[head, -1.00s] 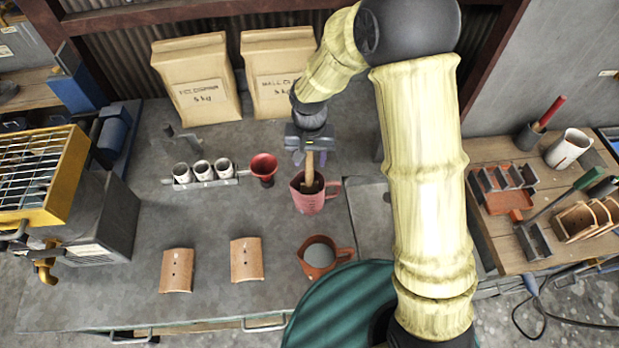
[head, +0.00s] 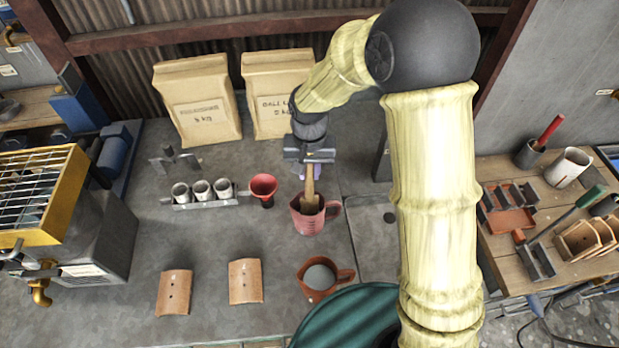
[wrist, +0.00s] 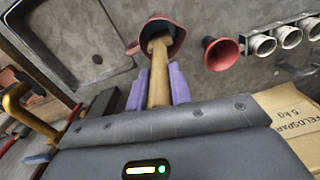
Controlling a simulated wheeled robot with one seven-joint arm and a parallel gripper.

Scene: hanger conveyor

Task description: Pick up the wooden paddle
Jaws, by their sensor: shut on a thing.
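The wooden paddle (head: 310,186) is a light wooden stick standing upright above the pink jug (head: 307,220), its lower end inside the jug's mouth. My gripper (head: 310,168) is above the jug, with its purple fingers shut on the paddle's handle. In the wrist view the paddle (wrist: 159,80) runs between the two purple fingers (wrist: 156,88), and its wider end reaches into the jug (wrist: 172,30). How deep the paddle's end sits in the jug is hidden by the jug's wall.
A red funnel (head: 263,188) and a rack of white cups (head: 201,192) stand left of the jug. A brown jug with grey liquid (head: 322,278) stands in front. Two curved tiles (head: 245,281) lie at front left. Paper bags (head: 198,103) stand behind.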

